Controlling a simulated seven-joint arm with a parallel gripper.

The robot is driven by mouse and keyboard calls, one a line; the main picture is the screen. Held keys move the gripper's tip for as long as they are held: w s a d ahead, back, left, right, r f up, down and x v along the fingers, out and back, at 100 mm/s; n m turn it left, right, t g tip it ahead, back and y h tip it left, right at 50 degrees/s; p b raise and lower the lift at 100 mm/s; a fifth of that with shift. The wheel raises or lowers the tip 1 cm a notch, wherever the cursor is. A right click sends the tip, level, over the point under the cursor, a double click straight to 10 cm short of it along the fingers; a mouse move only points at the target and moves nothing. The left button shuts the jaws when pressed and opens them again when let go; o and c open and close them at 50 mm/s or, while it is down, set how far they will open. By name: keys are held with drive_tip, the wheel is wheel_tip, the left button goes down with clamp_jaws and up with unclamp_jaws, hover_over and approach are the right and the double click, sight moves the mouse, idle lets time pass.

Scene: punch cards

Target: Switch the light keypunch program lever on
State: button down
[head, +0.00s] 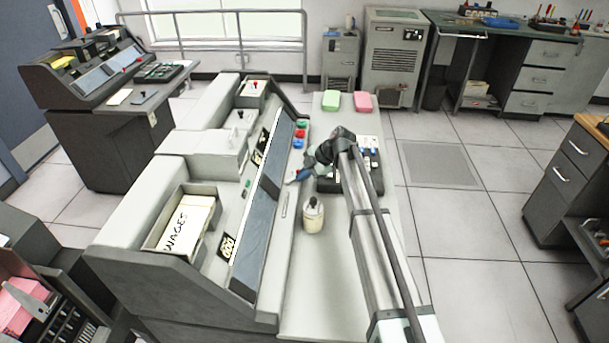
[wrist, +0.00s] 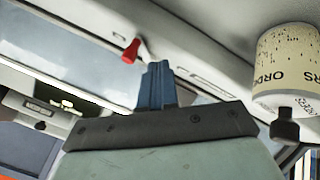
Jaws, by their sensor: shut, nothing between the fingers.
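The light keypunch (head: 190,262) fills the centre of the head view, a pale machine with a long dark sloping window. In the wrist view its small red-tipped lever (wrist: 131,50) sticks out from the pale panel beside the window. My gripper (head: 301,174) is over the front panel at the window's right edge, shut and empty. Its blue fingertips (wrist: 157,72) are close to the lever, just right of and below it in the wrist view; a small gap shows between them. In the head view the fingers largely hide the lever, and its setting cannot be told.
A cream card-wrapped drum with a dark knob (head: 313,217) stands on the keypunch's desk and is close at right in the wrist view (wrist: 288,62). A card tray marked WAGES (head: 186,226) sits on the machine. A dark keypunch (head: 100,110) stands behind left.

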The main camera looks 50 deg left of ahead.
drive_tip(key=shift+d, duration=0.1)
drive_tip(key=w+d+f+v, duration=0.1)
drive_tip(key=v, duration=1.1)
drive_tip(key=shift+w+d+f, duration=0.15)
drive_tip(key=shift+w+f, duration=0.05)
drive_tip(key=shift+w, duration=0.25)
